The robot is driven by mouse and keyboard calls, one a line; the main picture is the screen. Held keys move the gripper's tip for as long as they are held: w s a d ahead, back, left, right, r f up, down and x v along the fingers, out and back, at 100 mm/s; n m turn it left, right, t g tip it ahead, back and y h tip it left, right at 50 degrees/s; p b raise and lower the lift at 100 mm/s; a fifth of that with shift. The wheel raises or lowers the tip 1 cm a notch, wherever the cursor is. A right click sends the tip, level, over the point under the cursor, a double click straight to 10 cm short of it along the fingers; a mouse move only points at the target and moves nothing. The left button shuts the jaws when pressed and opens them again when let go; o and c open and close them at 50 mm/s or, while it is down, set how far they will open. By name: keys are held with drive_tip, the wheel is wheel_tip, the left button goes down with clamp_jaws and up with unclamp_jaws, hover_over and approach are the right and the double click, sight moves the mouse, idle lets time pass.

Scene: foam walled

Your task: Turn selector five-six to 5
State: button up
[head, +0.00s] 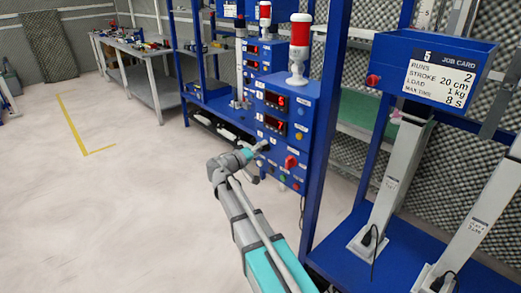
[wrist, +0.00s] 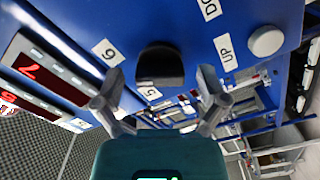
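I cannot tell which label the knob points at. My gripper (wrist: 160,88) is open, with one grey finger on each side of the knob's lower part and a gap to each side. I cannot tell whether the tips reach the knob's depth. In the head view my gripper (head: 262,147) is at the blue control panel (head: 285,142), hiding the knob there.
A red switch (head: 291,162) and coloured buttons are right of my gripper. Red displays (head: 275,100) and a red-topped lamp (head: 299,45) are above. Open floor (head: 120,200) is at left.

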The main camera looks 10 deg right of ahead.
drive_tip(key=c, duration=1)
drive_tip(key=shift+n, duration=0.4)
drive_tip(key=n, duration=1.1)
drive_tip(key=o, duration=1.2)
